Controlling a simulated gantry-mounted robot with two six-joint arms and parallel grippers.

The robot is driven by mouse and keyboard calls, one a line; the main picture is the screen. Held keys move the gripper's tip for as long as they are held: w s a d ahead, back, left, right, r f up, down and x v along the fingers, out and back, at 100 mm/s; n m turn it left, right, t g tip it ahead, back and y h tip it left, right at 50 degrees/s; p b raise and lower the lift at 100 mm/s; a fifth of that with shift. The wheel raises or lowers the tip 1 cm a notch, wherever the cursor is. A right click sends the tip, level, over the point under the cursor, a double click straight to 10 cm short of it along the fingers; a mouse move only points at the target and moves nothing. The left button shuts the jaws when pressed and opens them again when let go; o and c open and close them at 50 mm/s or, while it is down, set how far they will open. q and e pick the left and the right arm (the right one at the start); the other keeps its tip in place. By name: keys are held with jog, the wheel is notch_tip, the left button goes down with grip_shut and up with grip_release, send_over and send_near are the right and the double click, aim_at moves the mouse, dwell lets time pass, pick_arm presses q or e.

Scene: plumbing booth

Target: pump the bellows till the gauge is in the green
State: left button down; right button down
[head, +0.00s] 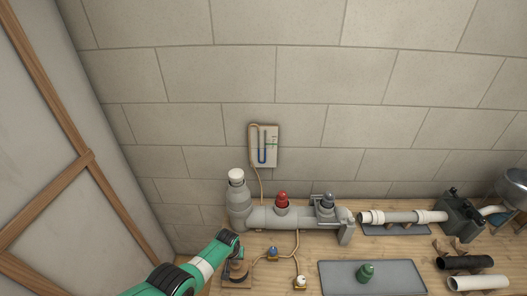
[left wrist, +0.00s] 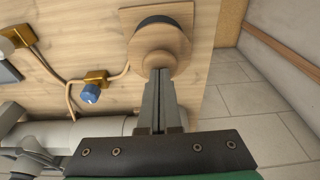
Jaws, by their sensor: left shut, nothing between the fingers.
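The bellows (head: 238,270) stands on a square wooden base at the front left of the bench, below the grey pipe. In the left wrist view its round wooden top (left wrist: 160,52) lies right at my fingertips. My left gripper (head: 232,238) is shut and empty, its fingers over the bellows top; I cannot tell whether they touch it. It also shows in the left wrist view (left wrist: 160,75). The gauge (head: 264,146) is a pale wall board with a blue-filled U-tube and a small green mark at its right. My right gripper is not in view.
A grey pipe (head: 262,217) with a red plug (head: 282,199) lies behind the bellows. Tubing joins a blue-knobbed valve (head: 272,252) and a white-knobbed valve (head: 300,282). A grey mat (head: 340,278) holds a green bottle-like piece (head: 366,271). Dark and white pipes lie at the right.

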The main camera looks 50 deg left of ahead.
pick_arm(q)
jog(key=shift+f, duration=0.4)
notch_tip(320, 180, up, 4)
jog(key=p, duration=0.3)
jog(key=shift+p, duration=0.35)
